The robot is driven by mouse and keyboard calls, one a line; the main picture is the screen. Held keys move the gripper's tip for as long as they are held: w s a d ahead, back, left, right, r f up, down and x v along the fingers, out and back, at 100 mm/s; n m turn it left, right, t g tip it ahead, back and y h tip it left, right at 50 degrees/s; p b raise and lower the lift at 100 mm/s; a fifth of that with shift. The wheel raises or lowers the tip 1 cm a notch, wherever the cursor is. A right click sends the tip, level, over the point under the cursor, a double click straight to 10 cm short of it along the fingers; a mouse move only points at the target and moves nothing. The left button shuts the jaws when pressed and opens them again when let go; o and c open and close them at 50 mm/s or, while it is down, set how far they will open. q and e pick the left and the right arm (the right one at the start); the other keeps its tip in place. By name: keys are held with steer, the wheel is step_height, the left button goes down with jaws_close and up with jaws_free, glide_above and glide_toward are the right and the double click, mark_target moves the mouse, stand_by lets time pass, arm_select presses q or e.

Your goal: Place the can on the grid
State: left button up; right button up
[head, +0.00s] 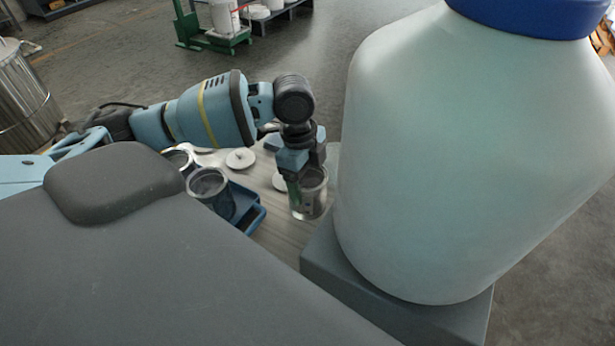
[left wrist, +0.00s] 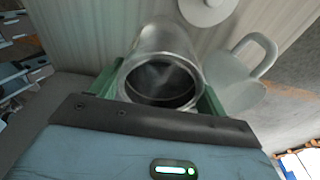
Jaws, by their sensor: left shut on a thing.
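My left gripper (head: 302,178) is shut on a metal can (head: 310,200), over the right part of the table. The can is open at the top and roughly upright. In the left wrist view the can (left wrist: 160,82) sits between the green fingers, its dark inside facing the camera. I cannot tell whether its base touches the table. I cannot make out a grid; the big bottle and my own body hide parts of the table. My right gripper is not in view.
A large pale bottle (head: 450,150) on a grey block stands close right of the held can. A blue tray (head: 248,217) and another dark can (head: 209,188) are to the left. Pale lids (head: 240,158) lie on the table. A mug (left wrist: 238,75) shows beside the can.

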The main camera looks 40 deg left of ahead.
arm_select(q)
steer(key=o, duration=1)
steer(key=shift+o, duration=0.3)
step_height(320, 180, up, 12)
steer(key=a, duration=0.1)
steer(key=shift+a+p, duration=0.4)
steer(key=shift+p, duration=0.05)
